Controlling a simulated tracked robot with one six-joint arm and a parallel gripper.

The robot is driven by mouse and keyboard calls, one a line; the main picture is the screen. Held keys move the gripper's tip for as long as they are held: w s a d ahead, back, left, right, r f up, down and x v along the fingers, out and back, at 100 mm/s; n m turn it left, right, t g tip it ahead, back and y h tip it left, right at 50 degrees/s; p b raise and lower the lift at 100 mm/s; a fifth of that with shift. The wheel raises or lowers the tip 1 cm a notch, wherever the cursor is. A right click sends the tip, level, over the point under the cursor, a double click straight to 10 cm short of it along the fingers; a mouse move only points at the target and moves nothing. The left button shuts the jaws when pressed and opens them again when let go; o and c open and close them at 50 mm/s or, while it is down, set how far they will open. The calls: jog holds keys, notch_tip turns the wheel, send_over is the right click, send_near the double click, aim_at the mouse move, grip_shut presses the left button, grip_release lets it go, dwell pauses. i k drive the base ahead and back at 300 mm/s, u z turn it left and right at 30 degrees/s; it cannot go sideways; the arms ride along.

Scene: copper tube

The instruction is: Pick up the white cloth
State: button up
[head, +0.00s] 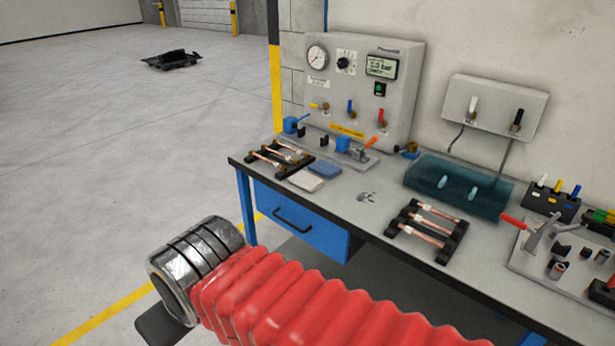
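The white cloth (306,181) lies flat and folded on the workbench (362,191), near its front edge. It is a small pale pad, just in front of a blue cloth (325,168) and close beside it. Nothing covers the white cloth. My arm, with a red ribbed sleeve and a ringed metal end, crosses the lower part of the head view. It is in front of the bench and apart from the cloth. The fingers of my gripper do not show.
A rack with copper tubes (279,157) stands left of the cloths, another rack (426,231) to the right. Behind are a grey gauge panel (363,90) and clamps. A teal tray (459,187) is farther right. A blue drawer (298,219) hangs below. Open floor lies left.

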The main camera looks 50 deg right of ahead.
aim_at(306, 181)
jog(key=z, duration=0.3)
jog(key=i, duration=0.7)
jog(key=z, duration=0.7)
jog(key=i, duration=0.85)
jog(key=z, duration=0.4)
